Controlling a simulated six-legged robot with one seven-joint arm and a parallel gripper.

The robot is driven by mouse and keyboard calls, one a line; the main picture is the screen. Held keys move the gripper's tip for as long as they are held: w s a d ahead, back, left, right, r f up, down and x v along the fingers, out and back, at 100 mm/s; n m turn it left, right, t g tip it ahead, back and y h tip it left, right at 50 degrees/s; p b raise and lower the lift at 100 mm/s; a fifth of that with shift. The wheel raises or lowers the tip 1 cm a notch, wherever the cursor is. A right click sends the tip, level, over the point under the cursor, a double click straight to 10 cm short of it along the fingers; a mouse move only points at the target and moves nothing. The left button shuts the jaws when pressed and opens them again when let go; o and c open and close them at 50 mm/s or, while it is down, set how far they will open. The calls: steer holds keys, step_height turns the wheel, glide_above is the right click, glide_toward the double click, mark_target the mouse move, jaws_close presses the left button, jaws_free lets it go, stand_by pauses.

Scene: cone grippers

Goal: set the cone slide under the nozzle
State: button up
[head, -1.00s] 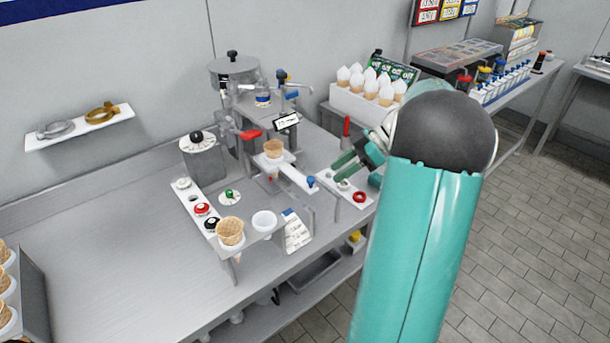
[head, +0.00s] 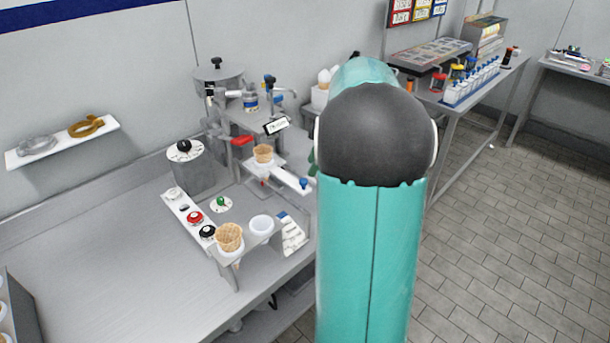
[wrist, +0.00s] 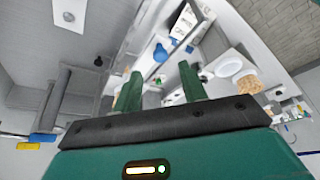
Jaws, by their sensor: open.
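The cone slide (head: 284,176) is a white bar sticking out from the dispenser toward the front right. A waffle cone (head: 263,153) stands upright in its holder, and a blue knob (head: 304,184) sits at its outer end. The nozzle cannot be made out clearly; the dispenser (head: 247,118) stands just behind the cone. In the wrist view, my gripper (wrist: 158,86) is open, its two green fingers apart and empty. A blue knob (wrist: 160,53) shows beyond the fingertips, in the gap between them. In the head view, my arm hides most of the gripper.
A stand with a second waffle cone (head: 229,237) and a white cup (head: 261,225) is at the counter's front, near the slide. A control strip with a red button (head: 195,217) lies left. A wall shelf (head: 62,142) holds two rings.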

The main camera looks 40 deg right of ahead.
mark_target(304, 180)
steer(key=x, duration=0.5)
steer(key=shift+a+f, duration=0.1)
steer(key=shift+c, duration=0.4)
